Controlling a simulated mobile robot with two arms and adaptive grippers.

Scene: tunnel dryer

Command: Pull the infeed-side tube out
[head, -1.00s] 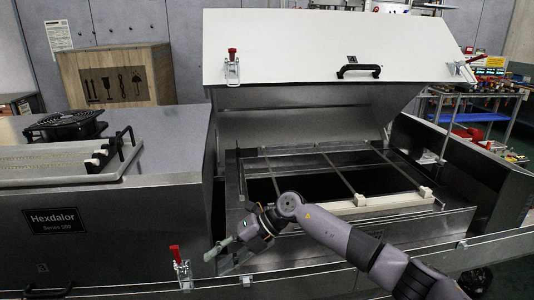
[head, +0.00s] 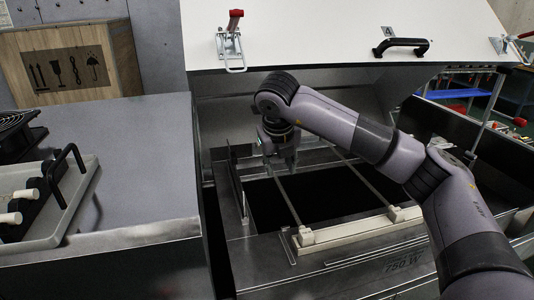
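The dryer's opening holds two visible thin tubes that run from front to back. The left tube (head: 288,203) ends in a pale block (head: 305,237) on the cream front rail (head: 350,231). The right tube (head: 362,182) ends in another pale block (head: 395,214). Nothing in view labels which side is the infeed. My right gripper (head: 280,164) points down over the left tube's far part. Its fingers look apart, with nothing clearly between them. The gripper hides the tube's far end, and I cannot tell whether it touches the tube. My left gripper is not in view.
The white lid (head: 330,35) stands raised above the opening, with a black handle (head: 405,46) and a red-tipped latch (head: 230,45). A grey tray (head: 70,205) with white-ended pieces lies on the left housing (head: 140,175). A wooden crate (head: 70,62) stands behind.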

